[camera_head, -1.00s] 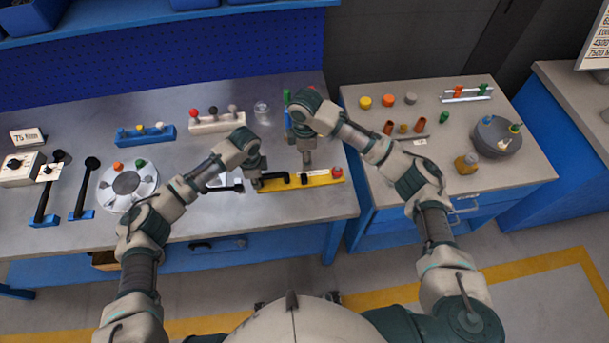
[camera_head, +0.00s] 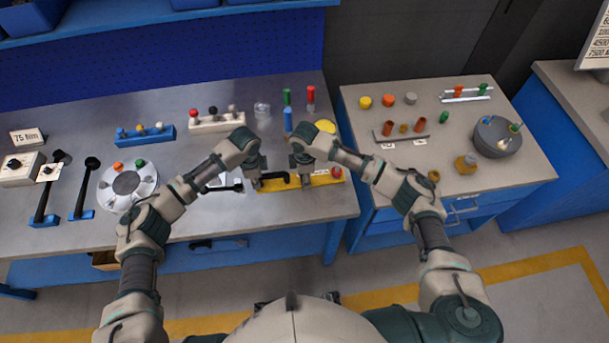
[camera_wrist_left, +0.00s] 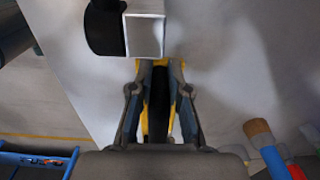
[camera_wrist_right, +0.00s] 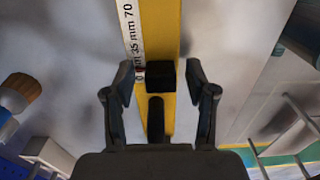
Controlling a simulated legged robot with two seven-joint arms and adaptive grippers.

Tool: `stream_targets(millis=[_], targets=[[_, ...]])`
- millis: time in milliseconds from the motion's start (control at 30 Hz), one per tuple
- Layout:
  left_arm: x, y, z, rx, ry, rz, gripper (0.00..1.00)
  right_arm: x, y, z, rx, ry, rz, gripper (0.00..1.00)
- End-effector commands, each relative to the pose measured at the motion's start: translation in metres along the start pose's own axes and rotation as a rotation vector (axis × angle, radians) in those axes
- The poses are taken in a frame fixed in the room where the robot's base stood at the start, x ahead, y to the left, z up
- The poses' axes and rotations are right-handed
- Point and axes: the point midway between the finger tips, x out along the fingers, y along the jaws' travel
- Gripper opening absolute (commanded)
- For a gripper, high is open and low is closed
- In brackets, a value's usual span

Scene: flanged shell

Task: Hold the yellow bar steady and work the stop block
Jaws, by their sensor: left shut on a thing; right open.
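The yellow bar (camera_head: 323,180) lies along the front edge of the workbench, with a red knob (camera_head: 337,172) at its right end. My left gripper (camera_head: 257,186) is at the bar's left end, shut on its black handle (camera_wrist_left: 158,105); the fingers hide part of the grip. The black stop block (camera_wrist_right: 160,75) sits on the bar beside a white millimetre scale (camera_wrist_right: 132,40). My right gripper (camera_wrist_right: 157,88) is open above the bar, with one finger on each side of the block and visible gaps. In the head view, this gripper hides the block.
Behind the bar stand a blue bottle-like piece (camera_head: 288,120) and a yellow disc (camera_head: 324,127). A round grey fixture (camera_head: 128,185) and black levers (camera_head: 83,190) are to the left. A second bench (camera_head: 520,170) with small parts stands to the right.

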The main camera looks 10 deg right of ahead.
Motion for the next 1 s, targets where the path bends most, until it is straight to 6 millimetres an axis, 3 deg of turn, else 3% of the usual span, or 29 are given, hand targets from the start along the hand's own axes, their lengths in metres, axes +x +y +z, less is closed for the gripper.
stream_targets(millis=[33, 200, 267, 467, 800, 1000], targets=[[0.001, 0.000, -0.001, 0.001, 0.001, 0.000, 0.00, 0.000, 0.000, 0.000, 0.000, 0.000, 0.000, 0.54], [0.001, 0.000, -0.001, 0.001, 0.002, 0.000, 0.00, 0.000, 0.000, 0.000, 0.000, 0.000, 0.000, 0.11], [0.001, 0.000, -0.001, 0.001, 0.002, 0.000, 0.00, 0.000, 0.000, 0.000, 0.001, 0.000, 0.000, 0.00], [0.000, 0.000, -0.001, 0.001, 0.002, 0.001, 0.00, 0.000, 0.000, 0.002, 0.002, 0.000, 0.000, 0.00], [0.000, 0.001, -0.001, 0.001, 0.002, 0.001, 0.00, 0.001, 0.000, 0.063, 0.005, -0.001, 0.000, 0.00], [0.001, 0.001, 0.000, 0.001, 0.000, 0.002, 0.00, 0.000, 0.000, 0.071, 0.002, -0.001, 0.000, 0.00]])
